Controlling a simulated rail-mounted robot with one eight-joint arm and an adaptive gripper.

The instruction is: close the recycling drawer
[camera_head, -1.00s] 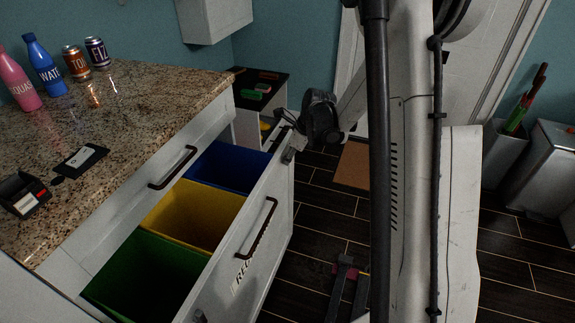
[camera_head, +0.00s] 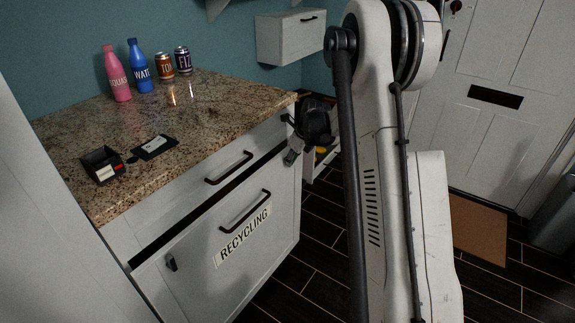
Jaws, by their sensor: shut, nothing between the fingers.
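The recycling drawer (camera_head: 195,265) has a white front with a dark bar handle (camera_head: 245,212) and a "RECYCLING" label. It sits almost flush with the white cabinet, with a narrow dark gap along its top edge, widest at the left. The bins inside are hidden. My gripper (camera_head: 292,157) is shut and empty at the upper right corner of the drawer front. It looks close to or against that corner; I cannot tell whether it touches.
The granite counter (camera_head: 190,122) above holds a pink bottle (camera_head: 117,78), a blue bottle (camera_head: 140,70), two cans and small dark boxes. A closed upper drawer (camera_head: 185,190) is above the recycling drawer. The dark floor to the right is clear up to a brown mat (camera_head: 480,230).

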